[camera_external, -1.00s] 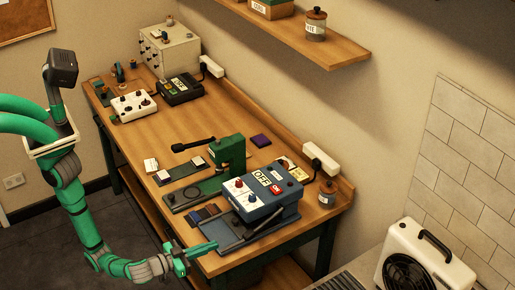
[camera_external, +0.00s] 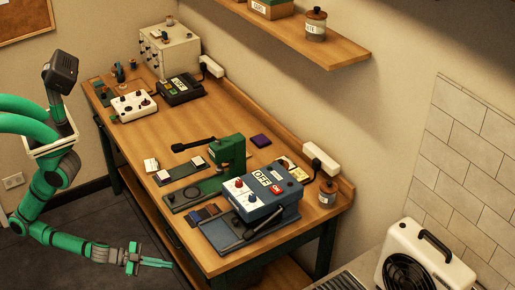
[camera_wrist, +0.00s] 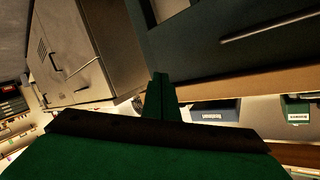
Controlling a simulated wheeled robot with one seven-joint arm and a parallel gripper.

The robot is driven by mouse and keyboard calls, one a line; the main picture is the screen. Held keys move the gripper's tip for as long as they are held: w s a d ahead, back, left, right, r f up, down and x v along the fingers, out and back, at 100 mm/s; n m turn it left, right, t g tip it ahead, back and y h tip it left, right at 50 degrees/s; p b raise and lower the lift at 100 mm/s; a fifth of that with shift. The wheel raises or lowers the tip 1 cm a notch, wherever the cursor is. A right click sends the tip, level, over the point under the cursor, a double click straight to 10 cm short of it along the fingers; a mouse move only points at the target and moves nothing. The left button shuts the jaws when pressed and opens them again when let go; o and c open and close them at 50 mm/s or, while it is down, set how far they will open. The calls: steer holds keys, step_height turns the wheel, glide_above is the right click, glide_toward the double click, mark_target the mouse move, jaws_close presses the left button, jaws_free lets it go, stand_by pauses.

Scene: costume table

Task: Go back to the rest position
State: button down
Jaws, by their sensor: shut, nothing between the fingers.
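My gripper (camera_external: 155,263) is at the lower left of the external view, in front of the workbench's near edge and apart from it. It points to the right. Its fingers are shut with nothing between them. In the wrist view the closed fingers (camera_wrist: 164,98) stand up in the middle, with the green gripper body below. My green arm hangs down at the left and bends toward the bench.
The wooden workbench (camera_external: 150,143) holds a blue device (camera_external: 262,205) with an OFF label, a green press (camera_external: 228,152), a white control box (camera_external: 134,105) and a black device (camera_external: 180,88). A white heater (camera_external: 425,262) stands lower right. Dark floor (camera_external: 100,215) is clear around my gripper.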

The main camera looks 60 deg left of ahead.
steer(key=s+a+r+n+y, duration=0.2)
steer(key=a+n, duration=0.2)
steer(key=a, duration=0.3)
steer(key=s+a+r+n+t+y, duration=0.1)
steer(key=s+a+r+n+y, duration=0.1)
steer(key=a, duration=0.6)
steer(key=s+a+r+n+t+y, duration=0.1)
steer(key=s+a+r+n+y, duration=0.1)
steer(key=a+n, duration=0.3)
steer(key=a+y, duration=0.1)
steer(key=a, duration=0.2)
steer(key=shift+s+n+y, duration=0.4)
steer(key=c, duration=2.4)
jaws_free()
steer(key=shift+c, duration=0.2)
